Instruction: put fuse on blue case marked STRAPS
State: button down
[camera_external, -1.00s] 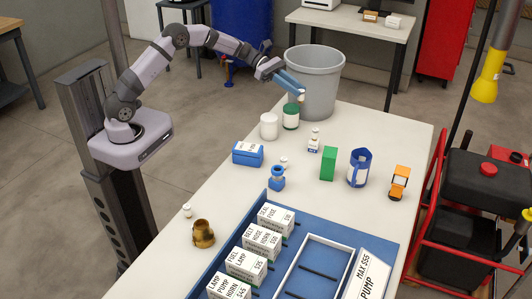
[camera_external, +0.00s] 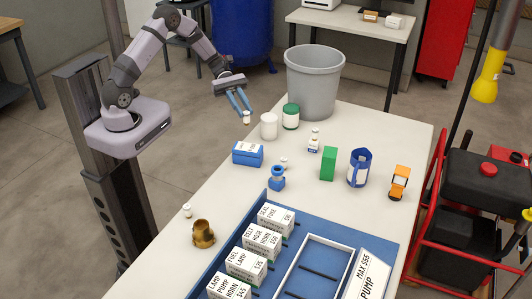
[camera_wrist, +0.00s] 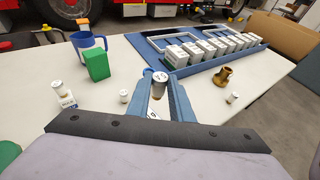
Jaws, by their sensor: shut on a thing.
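My gripper (camera_external: 245,112) has long blue fingers and is shut on a small white cylinder, the fuse (camera_external: 246,119). It holds the fuse in the air near the table's far left edge, above and behind the blue case. The fuse (camera_wrist: 159,85) also shows between the fingertips in the wrist view. The blue case (camera_external: 248,158) is a low block with a white label on top, too small to read here. It stands on the table near the left edge, apart from the fuse. In the wrist view the fingers largely hide what lies beneath them.
White (camera_external: 268,127) and green (camera_external: 291,120) jars stand behind the case, with a grey bin (camera_external: 314,85) beyond. Similar small white cylinders stand around the table. A blue ringed part (camera_external: 277,178), green block (camera_external: 327,164) and blue mug (camera_external: 359,168) are to the right.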

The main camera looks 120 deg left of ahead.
jog(key=shift+f+p, duration=1)
jog(key=shift+f, duration=4)
jog(key=shift+f, duration=0.1)
jog(key=shift+f, duration=0.1)
jog(key=c, duration=1.6)
grip_release()
